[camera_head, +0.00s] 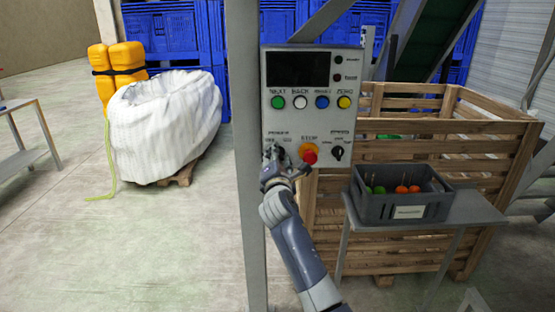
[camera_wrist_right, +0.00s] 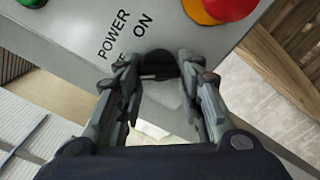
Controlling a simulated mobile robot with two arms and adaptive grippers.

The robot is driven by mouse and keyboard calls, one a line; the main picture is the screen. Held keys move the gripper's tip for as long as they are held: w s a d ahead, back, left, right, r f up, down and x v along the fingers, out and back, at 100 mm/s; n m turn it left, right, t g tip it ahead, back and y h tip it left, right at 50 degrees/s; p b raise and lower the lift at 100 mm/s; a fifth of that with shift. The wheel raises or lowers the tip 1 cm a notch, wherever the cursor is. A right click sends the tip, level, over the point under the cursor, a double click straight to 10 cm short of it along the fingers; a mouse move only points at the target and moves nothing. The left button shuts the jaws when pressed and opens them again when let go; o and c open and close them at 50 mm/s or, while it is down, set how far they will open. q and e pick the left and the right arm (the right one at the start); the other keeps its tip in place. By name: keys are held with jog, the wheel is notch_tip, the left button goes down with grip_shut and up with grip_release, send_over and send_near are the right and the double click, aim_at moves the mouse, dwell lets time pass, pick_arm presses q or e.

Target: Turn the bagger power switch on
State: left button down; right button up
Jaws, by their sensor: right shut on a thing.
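The control panel (camera_head: 296,107) is a grey box on a post, with a dark screen, a row of coloured buttons and a red stop button (camera_head: 310,157). The power switch (camera_wrist_right: 160,64) is a black knob at the panel's lower left, beside the words POWER and ON. My right gripper (camera_wrist_right: 163,80) is at the knob, its two fingers on either side of it and shut on it. In the head view my right gripper (camera_head: 275,160) covers most of the knob, so its exact setting is hidden. My left gripper is not in view.
Another black selector knob (camera_head: 337,153) is right of the stop button. A grey crate (camera_head: 408,211) with green and orange things stands on a small table (camera_head: 470,211). A slatted wooden bin (camera_head: 450,128) is behind. Open floor lies left, before a white bulk bag (camera_head: 160,125).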

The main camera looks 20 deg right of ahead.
jog(key=shift+r+m+b, duration=0.2)
jog(key=shift+m+b, duration=1.2)
jog(key=shift+m, duration=6.8)
jog(key=o, duration=1.1)
jog(key=shift+c, duration=0.2)
jog(key=shift+r, duration=0.1)
